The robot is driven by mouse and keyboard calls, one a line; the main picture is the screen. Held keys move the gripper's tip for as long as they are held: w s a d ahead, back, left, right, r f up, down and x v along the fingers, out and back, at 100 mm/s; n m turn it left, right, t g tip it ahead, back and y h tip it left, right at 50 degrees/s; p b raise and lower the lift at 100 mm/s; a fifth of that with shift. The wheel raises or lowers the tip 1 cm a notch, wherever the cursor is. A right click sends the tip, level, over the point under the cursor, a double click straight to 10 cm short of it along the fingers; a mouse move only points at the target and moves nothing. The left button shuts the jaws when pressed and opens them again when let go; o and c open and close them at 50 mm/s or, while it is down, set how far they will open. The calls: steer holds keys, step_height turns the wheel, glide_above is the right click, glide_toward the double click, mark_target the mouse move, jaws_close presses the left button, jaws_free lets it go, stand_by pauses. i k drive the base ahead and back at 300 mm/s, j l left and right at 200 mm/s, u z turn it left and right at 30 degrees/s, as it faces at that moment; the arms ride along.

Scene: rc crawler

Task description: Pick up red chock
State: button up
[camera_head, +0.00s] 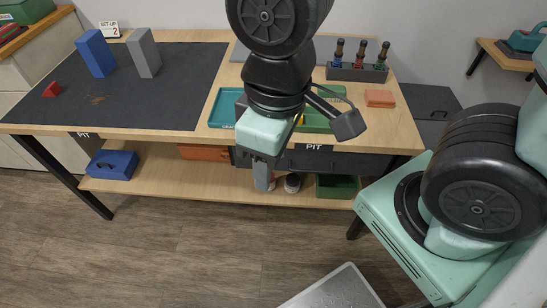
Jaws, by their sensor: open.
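The red chock (51,90) is a small red wedge lying on the left part of the dark mat (185,95) on the workbench. My gripper (264,180) hangs below its mint-coloured hand, in front of the bench's front edge. It is well to the right of the chock and apart from it. The jaws are open, though the fingers are small and seen from above. I see nothing held.
A blue block (96,53) and a grey block (144,52) stand on the mat behind and right of the chock. My arm partly covers the trays mid-bench. A rack of drivers (357,72) and an orange block (379,98) are at right. The mat's front is clear.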

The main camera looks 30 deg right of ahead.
mark_target(54, 89)
steer(key=i+j+u, duration=0.2)
steer(key=i+j, duration=0.4)
steer(key=j, duration=0.15)
steer(key=i+j+u, duration=0.2)
steer(key=i+j, duration=0.45)
steer(key=i+j+u, duration=0.2)
steer(key=i+j, duration=0.35)
steer(key=i, duration=0.2)
